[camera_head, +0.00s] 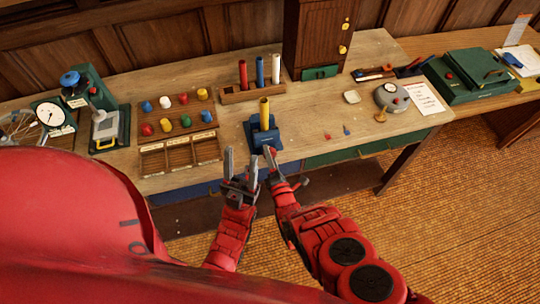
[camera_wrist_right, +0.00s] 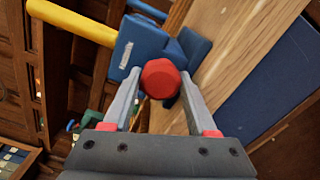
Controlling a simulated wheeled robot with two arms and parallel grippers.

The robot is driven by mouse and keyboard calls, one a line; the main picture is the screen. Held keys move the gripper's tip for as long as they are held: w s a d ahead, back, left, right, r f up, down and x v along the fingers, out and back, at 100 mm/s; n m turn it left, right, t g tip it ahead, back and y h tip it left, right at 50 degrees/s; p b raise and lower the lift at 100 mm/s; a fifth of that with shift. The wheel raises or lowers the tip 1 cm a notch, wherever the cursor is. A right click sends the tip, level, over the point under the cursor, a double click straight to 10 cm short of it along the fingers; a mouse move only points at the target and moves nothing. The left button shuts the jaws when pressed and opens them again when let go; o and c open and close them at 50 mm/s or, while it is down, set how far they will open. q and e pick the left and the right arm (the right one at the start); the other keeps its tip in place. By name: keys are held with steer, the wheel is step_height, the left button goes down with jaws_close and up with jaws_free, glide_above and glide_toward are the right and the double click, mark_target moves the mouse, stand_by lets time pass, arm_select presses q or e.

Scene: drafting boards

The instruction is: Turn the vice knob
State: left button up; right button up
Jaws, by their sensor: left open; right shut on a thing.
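The blue vice (camera_head: 262,137) stands at the table's front edge, with a yellow rod (camera_head: 264,112) upright in it. In the right wrist view the vice (camera_wrist_right: 150,45) shows its red faceted knob (camera_wrist_right: 160,78) between my fingertips. My right gripper (camera_head: 269,152) is at the front of the vice, shut on the knob, which its fingers mostly hide in the head view. My left gripper (camera_head: 241,162) is open and empty, just left of the right one, in front of the table edge.
A rack with red, blue and white rods (camera_head: 251,92) stands behind the vice. A wooden tray of coloured pegs (camera_head: 178,140) is to the left. A grey round device (camera_head: 391,97) and a paper (camera_head: 425,98) lie to the right. Table between is mostly clear.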

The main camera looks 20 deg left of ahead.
steer(key=shift+f+n, duration=0.1)
steer(key=shift+n, duration=0.4)
steer(key=o, duration=1.4)
steer(key=shift+c, duration=0.2)
